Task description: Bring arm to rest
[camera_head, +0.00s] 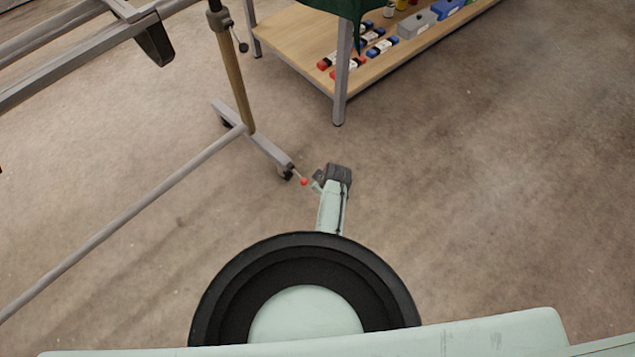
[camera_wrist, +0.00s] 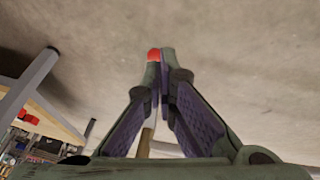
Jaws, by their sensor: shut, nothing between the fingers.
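My gripper (camera_wrist: 160,56) shows in the wrist view with its two green and purple fingers brought together at the tips. I see nothing held between them. A small red spot (camera_wrist: 153,54) shows at the fingertips; I cannot tell if it is part of the finger or something beyond it. In the head view my arm (camera_head: 331,208) reaches out low past my round dark base, ending in a dark joint near the metal frame's foot. The fingers are not clear there.
A metal frame on casters (camera_head: 130,215) stands at the left, its foot close to my arm. A small red knob (camera_head: 304,181) shows between them. A wooden shelf table (camera_head: 376,72) with several colored items stands at the back. Floor at the right is clear.

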